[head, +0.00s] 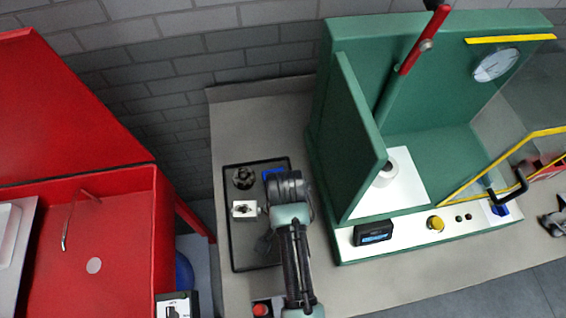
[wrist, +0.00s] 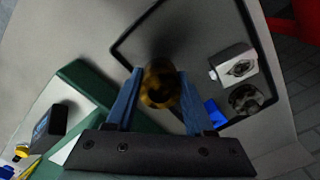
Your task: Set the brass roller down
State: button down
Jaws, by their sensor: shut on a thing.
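The brass roller (wrist: 160,84) is in the wrist view, between the two blue fingers of my gripper (wrist: 158,92). My gripper is shut on it. I see the roller end-on, above the grey inner floor of a black-rimmed tray (wrist: 244,22). A dark shadow lies on the tray just beyond the roller; I cannot tell whether the roller touches the tray. In the head view my arm covers the roller and the gripper fingers, over the right side of the tray (head: 228,226).
The tray also holds a white block with a round fitting (head: 243,210), a dark toothed part (head: 243,178) and a blue piece (head: 272,174). A green press cabinet (head: 345,150) with an open door stands close on the right. A red cabinet (head: 110,240) is at left.

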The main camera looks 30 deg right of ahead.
jog(key=shift+w+f, duration=0.1)
jog(key=shift+f, duration=2.65)
jog(key=shift+c, duration=1.4)
grip_release()
jog(key=shift+f, duration=0.15)
notch_tip(320, 180, up, 12)
jog(key=shift+r, duration=0.2)
